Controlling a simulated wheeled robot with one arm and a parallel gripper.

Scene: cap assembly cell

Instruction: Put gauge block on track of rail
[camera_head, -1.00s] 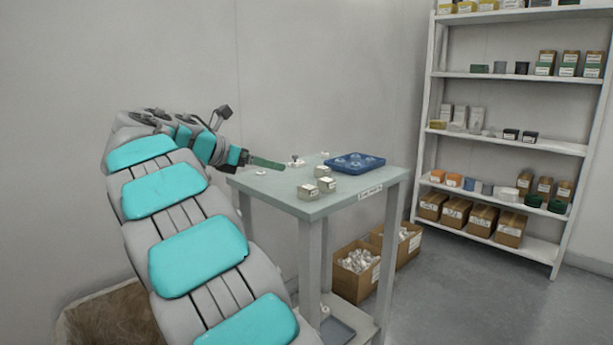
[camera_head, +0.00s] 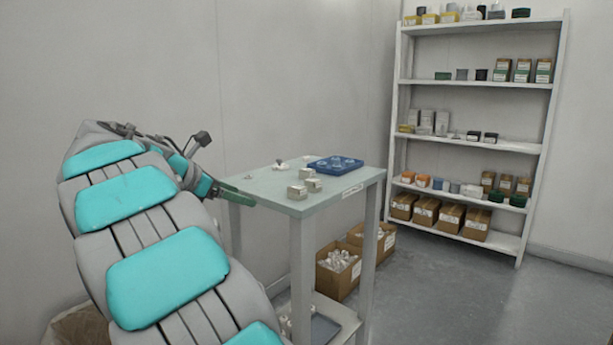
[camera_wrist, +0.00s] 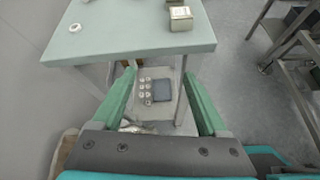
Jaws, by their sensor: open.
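Several small whitish-beige blocks stand together on the table (camera_head: 262,186); one is the front block (camera_head: 296,193), and a block also shows near the table edge in the wrist view (camera_wrist: 180,18). I cannot tell which, if any, is the gauge block. I cannot make out a rail or its track. My gripper (camera_wrist: 158,72) is open and empty, its two green fingers spread short of the table's edge. In the head view one green finger (camera_head: 231,194) shows by the table's left edge, apart from the blocks.
A blue tray (camera_head: 318,169) with round parts sits at the table's back. A small white knobbed part (camera_head: 281,166) and a white ring (camera_wrist: 75,28) lie on the tabletop. Cardboard boxes (camera_head: 337,283) stand below. A shelf (camera_head: 470,85) stands at the right, with open floor before it.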

